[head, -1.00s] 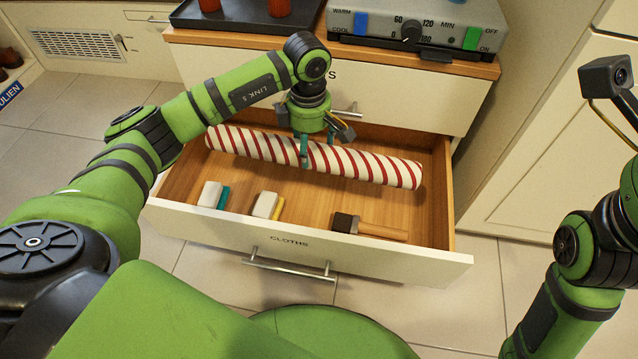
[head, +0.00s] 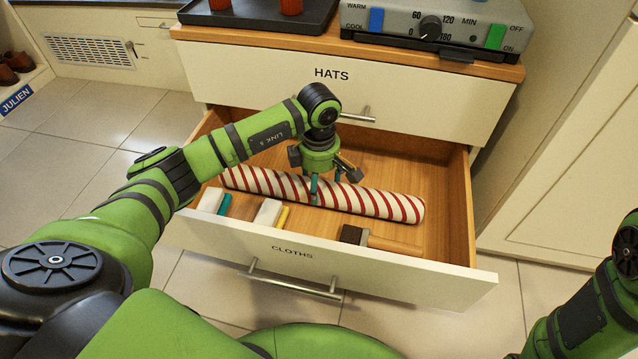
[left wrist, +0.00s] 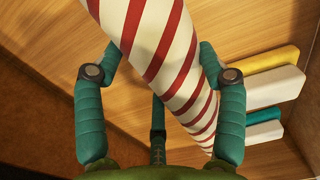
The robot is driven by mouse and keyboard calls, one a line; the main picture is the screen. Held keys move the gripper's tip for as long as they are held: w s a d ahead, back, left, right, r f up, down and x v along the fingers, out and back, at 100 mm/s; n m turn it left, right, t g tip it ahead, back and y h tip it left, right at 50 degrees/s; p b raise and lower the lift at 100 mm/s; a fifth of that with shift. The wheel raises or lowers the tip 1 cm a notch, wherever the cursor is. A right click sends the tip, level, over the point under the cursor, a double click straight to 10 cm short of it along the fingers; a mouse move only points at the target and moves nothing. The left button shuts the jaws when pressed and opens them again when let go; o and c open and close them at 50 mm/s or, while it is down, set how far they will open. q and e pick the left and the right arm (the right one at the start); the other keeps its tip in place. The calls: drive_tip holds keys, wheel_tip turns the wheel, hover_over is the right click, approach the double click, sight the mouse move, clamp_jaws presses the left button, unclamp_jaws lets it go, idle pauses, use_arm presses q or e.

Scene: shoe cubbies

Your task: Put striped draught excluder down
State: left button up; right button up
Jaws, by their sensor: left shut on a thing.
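The striped draught excluder (head: 372,203), a long white roll with red diagonal stripes, lies lengthwise inside the open drawer marked CLOTHS (head: 215,235). My left gripper (head: 316,188) comes down from above and is shut on it near its middle. In the left wrist view the teal fingers stand on either side of the striped roll (left wrist: 165,45), above the wooden drawer floor (left wrist: 250,25). I cannot tell whether the roll touches the floor. My right arm shows at the right edge of the head view, but its gripper is out of frame.
Two white-topped brushes, one teal (head: 210,200) and one yellow (head: 268,213), and a dark-headed wooden brush (head: 355,235) lie along the drawer front. The closed HATS drawer (head: 400,95) is above. A tray (head: 255,18) and a control box (head: 400,22) stand on top.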

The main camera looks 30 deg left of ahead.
use_arm(q)
drive_tip(key=o, duration=1.7)
drive_tip(key=shift+f, duration=0.1)
